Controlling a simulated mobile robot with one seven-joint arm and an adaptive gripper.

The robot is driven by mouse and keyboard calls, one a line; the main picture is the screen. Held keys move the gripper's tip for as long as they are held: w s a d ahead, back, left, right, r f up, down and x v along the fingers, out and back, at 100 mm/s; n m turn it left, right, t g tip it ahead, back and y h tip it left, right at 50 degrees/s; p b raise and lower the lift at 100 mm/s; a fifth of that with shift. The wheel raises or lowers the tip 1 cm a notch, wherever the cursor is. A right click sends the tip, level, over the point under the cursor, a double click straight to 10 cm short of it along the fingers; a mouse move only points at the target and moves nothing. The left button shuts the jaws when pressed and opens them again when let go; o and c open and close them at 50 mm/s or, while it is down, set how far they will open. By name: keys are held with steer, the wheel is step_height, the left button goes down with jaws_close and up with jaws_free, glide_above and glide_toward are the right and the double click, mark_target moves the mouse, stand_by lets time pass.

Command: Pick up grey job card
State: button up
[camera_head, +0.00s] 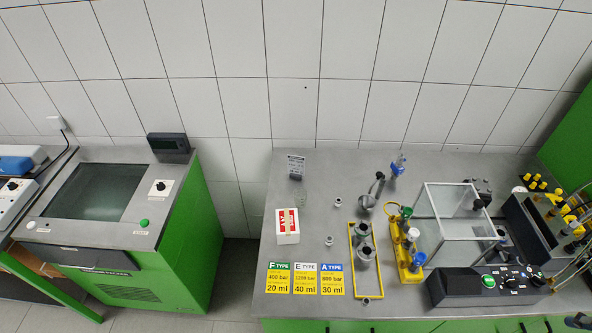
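A small grey card with dark print (295,166), which looks like the job card, is near the back left of the right-hand steel bench. It seems to stand upright, with a dark piece at its foot; the print is too small to read. My gripper is not in view.
In front are a white-and-red box (287,226), type cards (305,279), a yellow rack (352,262) and small metal fittings. A clear-walled case (455,220) and black control box (488,286) stand right. A floor gap separates the green cabinet (180,240).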

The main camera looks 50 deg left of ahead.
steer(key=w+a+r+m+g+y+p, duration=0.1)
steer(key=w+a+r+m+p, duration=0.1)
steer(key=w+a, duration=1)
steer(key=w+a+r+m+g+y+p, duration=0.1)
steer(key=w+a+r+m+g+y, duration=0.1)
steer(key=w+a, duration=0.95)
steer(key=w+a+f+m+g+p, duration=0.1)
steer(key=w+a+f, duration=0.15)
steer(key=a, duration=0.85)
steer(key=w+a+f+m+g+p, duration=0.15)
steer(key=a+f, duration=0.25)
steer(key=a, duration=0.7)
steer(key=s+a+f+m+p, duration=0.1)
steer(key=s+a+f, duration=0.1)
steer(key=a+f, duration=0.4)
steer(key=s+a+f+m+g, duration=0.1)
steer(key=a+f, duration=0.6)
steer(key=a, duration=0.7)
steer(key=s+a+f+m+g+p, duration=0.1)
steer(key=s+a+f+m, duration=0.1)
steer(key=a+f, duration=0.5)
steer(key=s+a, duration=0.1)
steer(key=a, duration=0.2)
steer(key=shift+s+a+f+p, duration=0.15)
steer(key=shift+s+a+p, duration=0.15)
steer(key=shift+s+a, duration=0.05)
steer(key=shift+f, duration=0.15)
